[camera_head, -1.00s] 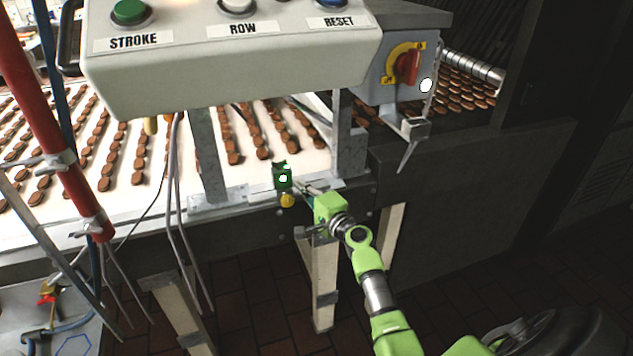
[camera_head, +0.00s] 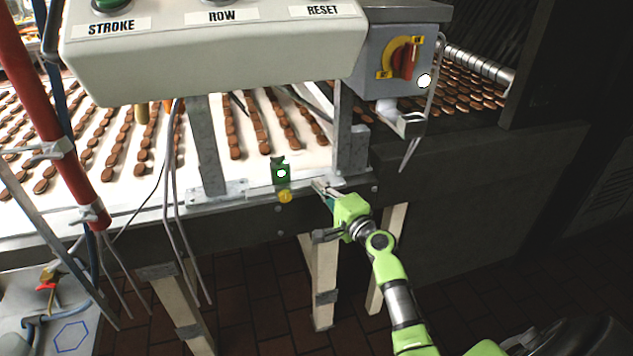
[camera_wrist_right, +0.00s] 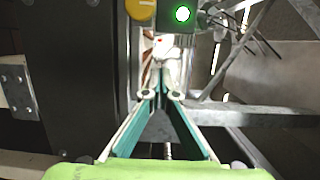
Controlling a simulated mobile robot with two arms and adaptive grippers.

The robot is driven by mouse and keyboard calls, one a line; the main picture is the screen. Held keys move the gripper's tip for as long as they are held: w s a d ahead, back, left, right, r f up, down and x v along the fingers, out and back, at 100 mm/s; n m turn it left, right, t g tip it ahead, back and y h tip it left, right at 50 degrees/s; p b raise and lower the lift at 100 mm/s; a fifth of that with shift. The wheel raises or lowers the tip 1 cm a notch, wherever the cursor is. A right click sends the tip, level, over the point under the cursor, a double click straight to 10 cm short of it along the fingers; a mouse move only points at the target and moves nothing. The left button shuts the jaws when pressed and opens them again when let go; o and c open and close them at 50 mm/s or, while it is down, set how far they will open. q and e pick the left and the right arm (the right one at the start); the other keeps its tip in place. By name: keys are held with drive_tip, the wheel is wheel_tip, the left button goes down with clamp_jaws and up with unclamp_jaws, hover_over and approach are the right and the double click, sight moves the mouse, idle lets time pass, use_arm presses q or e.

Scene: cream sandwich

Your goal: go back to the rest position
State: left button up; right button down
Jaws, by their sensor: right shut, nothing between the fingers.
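My right gripper (camera_head: 322,188) is shut and empty in the head view. It is at the conveyor's front edge, just right of a small green sensor box (camera_head: 281,176) with a lit white spot and a yellow knob (camera_head: 285,196) below it. In the right wrist view my right gripper's fingers (camera_wrist_right: 161,92) meet at their tips, with the yellow knob at the top and the lit sensor beside it. My left gripper is not in view.
A control box (camera_head: 215,55) with STROKE, ROW and RESET labels hangs above the conveyor (camera_head: 110,204), which carries rows of brown biscuits. A red rotary switch (camera_head: 404,62) is at right. A red pole (camera_head: 62,130) stands left.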

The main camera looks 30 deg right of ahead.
drive_tip(key=shift+s, duration=3.05)
drive_tip(key=s+a+f+n+g, duration=0.1)
drive_tip(key=a+f+n+g, duration=0.1)
drive_tip(key=f, duration=0.8)
drive_tip(key=s+a+f+n+g, duration=0.1)
drive_tip(key=s+a+f+g, duration=0.1)
drive_tip(key=f, duration=0.7)
drive_tip(key=s+a+f+n+g, duration=0.3)
drive_tip(key=s+f, duration=0.3)
drive_tip(key=f, duration=0.5)
drive_tip(key=s+a+f+n+g, duration=0.2)
drive_tip(key=s+f+n, duration=0.1)
drive_tip(key=s+f, duration=0.55)
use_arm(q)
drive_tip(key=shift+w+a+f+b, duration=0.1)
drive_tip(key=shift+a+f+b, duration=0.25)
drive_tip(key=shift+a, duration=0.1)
use_arm(e)
drive_tip(key=s+a+f+n+g, duration=0.1)
drive_tip(key=s+f+n+g, duration=0.1)
drive_tip(key=s+f, duration=0.4)
drive_tip(key=s+a+f+n+g, duration=0.2)
drive_tip(key=s+f+n, duration=0.3)
drive_tip(key=s, duration=1.2)
drive_tip(key=s+a+f+n+g, duration=0.2)
drive_tip(key=s+f+n+g, duration=0.2)
drive_tip(key=s+f, duration=0.5)
drive_tip(key=s, duration=0.3)
drive_tip(key=shift+s+f, duration=0.15)
drive_tip(key=shift+a, duration=0.1)
